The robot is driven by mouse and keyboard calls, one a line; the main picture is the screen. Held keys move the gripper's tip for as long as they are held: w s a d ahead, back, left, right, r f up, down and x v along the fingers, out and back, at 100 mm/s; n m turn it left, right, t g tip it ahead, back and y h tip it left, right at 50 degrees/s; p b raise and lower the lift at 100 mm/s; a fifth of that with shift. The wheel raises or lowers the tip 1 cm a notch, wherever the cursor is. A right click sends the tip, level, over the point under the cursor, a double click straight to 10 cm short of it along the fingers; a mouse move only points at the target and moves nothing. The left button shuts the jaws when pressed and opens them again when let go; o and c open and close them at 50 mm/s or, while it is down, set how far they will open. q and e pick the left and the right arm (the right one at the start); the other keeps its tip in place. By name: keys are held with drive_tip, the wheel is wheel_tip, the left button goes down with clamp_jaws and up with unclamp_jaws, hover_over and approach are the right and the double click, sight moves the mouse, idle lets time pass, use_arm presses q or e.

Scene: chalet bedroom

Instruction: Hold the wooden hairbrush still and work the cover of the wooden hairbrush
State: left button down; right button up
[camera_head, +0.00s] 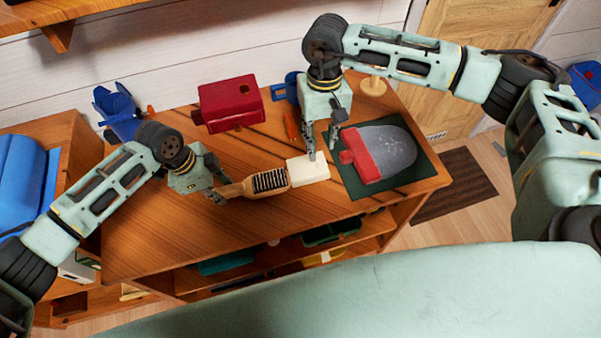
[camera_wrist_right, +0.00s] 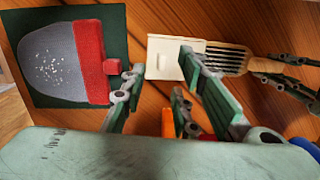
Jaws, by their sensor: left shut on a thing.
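The wooden hairbrush (camera_head: 268,182) lies over the wooden table with its dark bristles showing. My left gripper (camera_head: 217,194) is shut on its handle, at the left end. The white cover (camera_head: 308,170) is at the brush's right end, against the bristles; I cannot tell how far it overlaps them. My right gripper (camera_head: 323,148) is open, pointing down just behind and right of the cover. In the right wrist view the cover (camera_wrist_right: 163,64) shows beyond the open fingers (camera_wrist_right: 160,66), partly behind one finger, with the brush bristles (camera_wrist_right: 225,60) beside it.
A red box (camera_head: 231,103), a blue object (camera_head: 285,90) and an orange tool (camera_head: 291,126) are behind. The table's front left (camera_head: 150,240) is clear.

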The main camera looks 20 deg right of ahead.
drive_tip(key=shift+s+f, duration=0.15)
drive_tip(key=shift+f, duration=1.45)
drive_tip(key=shift+s+f, duration=0.15)
drive_tip(key=shift+f, duration=1.45)
drive_tip(key=shift+c, duration=0.4)
